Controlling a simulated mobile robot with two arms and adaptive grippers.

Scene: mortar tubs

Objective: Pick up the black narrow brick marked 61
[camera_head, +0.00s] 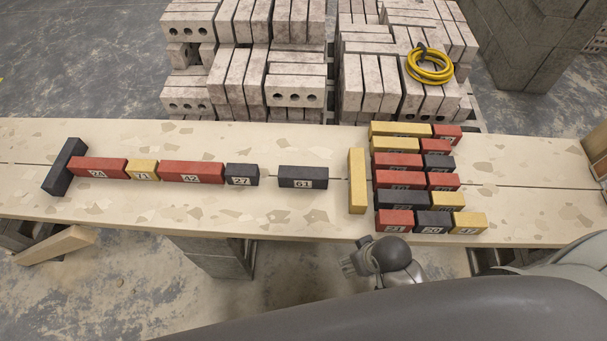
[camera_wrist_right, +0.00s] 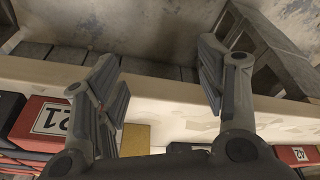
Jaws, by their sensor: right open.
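The black narrow brick marked 61 (camera_head: 303,174) lies flat on the long pale tabletop in the head view, its label facing me. It stands apart, with gaps to the black brick 27 (camera_head: 242,172) on its left and the upright-running yellow brick (camera_head: 357,181) on its right. My right gripper (camera_head: 352,262) is in front of the table's near edge, below and right of brick 61, touching no brick. In the right wrist view its fingers (camera_wrist_right: 160,85) are spread and empty. My left gripper is not in view.
The tabletop (camera_head: 540,210) holds a row of red, yellow and black bricks at left and stacked rows at right. A red brick marked 21 (camera_wrist_right: 45,120) shows beside a finger in the wrist view. Grey block stacks with a yellow hose (camera_head: 430,67) stand behind.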

